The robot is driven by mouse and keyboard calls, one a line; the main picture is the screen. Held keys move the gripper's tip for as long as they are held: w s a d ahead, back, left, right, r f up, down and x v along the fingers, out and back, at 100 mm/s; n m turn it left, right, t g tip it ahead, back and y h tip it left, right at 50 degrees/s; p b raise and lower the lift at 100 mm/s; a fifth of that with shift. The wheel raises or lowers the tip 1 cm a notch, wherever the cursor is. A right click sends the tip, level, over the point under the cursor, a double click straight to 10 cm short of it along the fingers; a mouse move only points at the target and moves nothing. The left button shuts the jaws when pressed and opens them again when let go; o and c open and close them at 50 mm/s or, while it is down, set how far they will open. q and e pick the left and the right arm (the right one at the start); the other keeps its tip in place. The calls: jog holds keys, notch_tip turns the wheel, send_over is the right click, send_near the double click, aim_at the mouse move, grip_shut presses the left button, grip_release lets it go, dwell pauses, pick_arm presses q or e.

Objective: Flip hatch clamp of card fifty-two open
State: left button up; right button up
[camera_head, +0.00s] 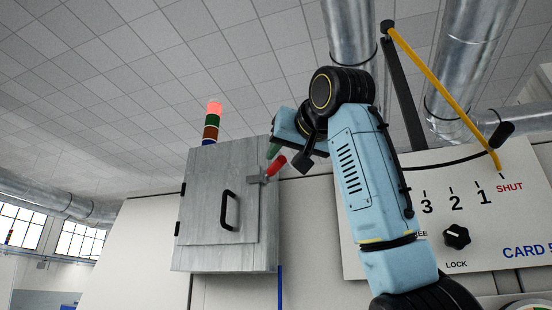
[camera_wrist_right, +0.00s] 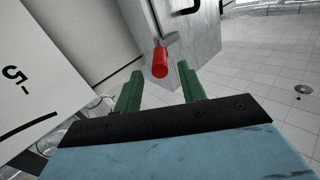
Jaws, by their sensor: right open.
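The hatch clamp (camera_head: 268,170) sits at the right edge of a grey metal hatch (camera_head: 218,195), its red handle sticking out up and to the right. The hatch door looks closed. In the head view my right gripper (camera_head: 276,149) is just above the red handle, partly hidden by its own wrist. In the right wrist view the red handle (camera_wrist_right: 160,68) lies between and beyond the two green fingers of my right gripper (camera_wrist_right: 162,88), which are apart and hold nothing. I cannot tell whether the fingers touch the handle. My left gripper is not in view.
A black pull handle (camera_head: 230,210) is on the hatch door. A signal light (camera_head: 212,122) stands above the hatch. To the right is a white panel (camera_head: 515,230) with a scale, a black knob (camera_head: 457,236) and a yellow lever (camera_head: 445,95). Ducts run overhead.

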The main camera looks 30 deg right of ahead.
aim_at(276, 166)
jog(key=w, duration=0.1)
jog(key=w+p, duration=0.1)
jog(key=w, duration=0.2)
jog(key=shift+w+d+r+p, duration=0.15)
jog(key=shift+w+d+p, duration=0.15)
jog(key=shift+d+p, duration=0.1)
jog(key=shift+w+d, duration=0.1)
jog(key=shift+w, duration=0.65)
jog(key=shift+c, duration=0.3)
grip_shut()
